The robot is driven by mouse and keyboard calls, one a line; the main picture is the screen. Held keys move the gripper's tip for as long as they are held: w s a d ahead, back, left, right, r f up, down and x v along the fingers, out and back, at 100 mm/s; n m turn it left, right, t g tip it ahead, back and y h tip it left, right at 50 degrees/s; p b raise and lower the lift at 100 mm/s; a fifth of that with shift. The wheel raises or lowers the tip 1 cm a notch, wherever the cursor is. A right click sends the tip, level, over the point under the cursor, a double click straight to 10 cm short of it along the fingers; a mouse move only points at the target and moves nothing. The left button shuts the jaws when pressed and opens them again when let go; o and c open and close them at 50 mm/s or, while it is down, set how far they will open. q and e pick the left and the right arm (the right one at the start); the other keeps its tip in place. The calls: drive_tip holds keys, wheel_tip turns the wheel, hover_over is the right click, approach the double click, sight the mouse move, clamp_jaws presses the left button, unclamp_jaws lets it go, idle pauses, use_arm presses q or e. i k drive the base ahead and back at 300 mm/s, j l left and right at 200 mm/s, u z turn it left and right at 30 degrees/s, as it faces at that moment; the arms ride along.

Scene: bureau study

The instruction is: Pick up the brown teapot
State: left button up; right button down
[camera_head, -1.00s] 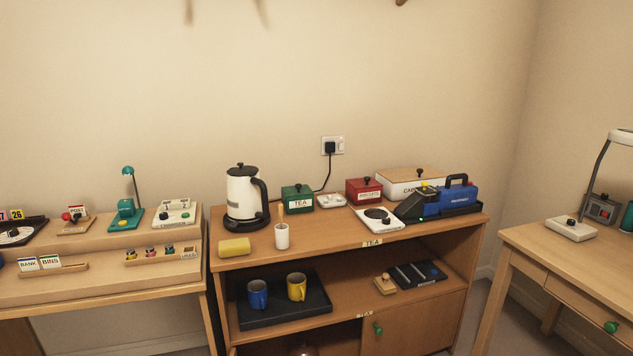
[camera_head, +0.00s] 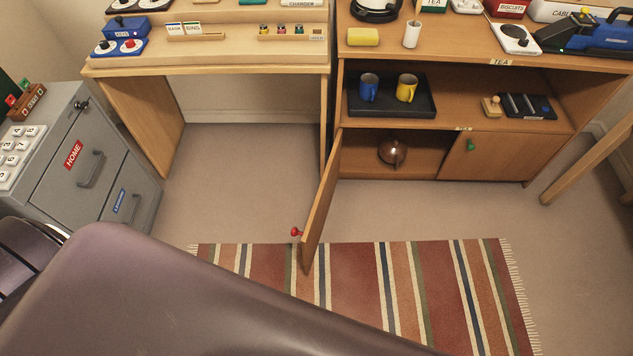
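The brown teapot (camera_head: 392,151) is a round, shiny brown pot inside the lower left compartment of the wooden tea cabinet (camera_head: 440,138). It sits on the compartment floor, below the shelf with the mugs. The cabinet's left door (camera_head: 321,205) stands open, swung out toward me, with a red knob (camera_head: 296,231). The right door (camera_head: 497,155) with a green knob is shut. Neither of my grippers shows in the head view.
A dark tray (camera_head: 392,112) with a blue mug (camera_head: 368,86) and a yellow mug (camera_head: 406,87) is on the shelf above. A striped rug (camera_head: 400,290) lies before the cabinet. A grey filing cabinet (camera_head: 95,150) stands at left. A brown leather surface fills the lower left.

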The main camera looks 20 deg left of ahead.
sight(393, 150)
drive_tip(key=k+j, duration=0.15)
drive_tip(key=j, duration=0.25)
drive_tip(key=k+j+z, duration=0.15)
drive_tip(key=j, duration=0.25)
drive_tip(key=k+j, duration=0.2)
drive_tip(key=j, duration=0.2)
drive_tip(key=k+j+z, duration=0.15)
drive_tip(key=j, duration=0.25)
drive_tip(key=k+j, duration=0.25)
drive_tip(key=i+l, duration=0.3)
drive_tip(key=l, duration=0.2)
drive_tip(key=i+l, duration=0.35)
drive_tip(key=l, duration=0.2)
drive_tip(key=i+l, duration=0.3)
drive_tip(key=l, duration=0.2)
drive_tip(key=i+l, duration=0.35)
drive_tip(key=l, duration=0.2)
drive_tip(key=i+l+z, duration=0.1)
drive_tip(key=i+l, duration=0.2)
drive_tip(key=l, duration=0.2)
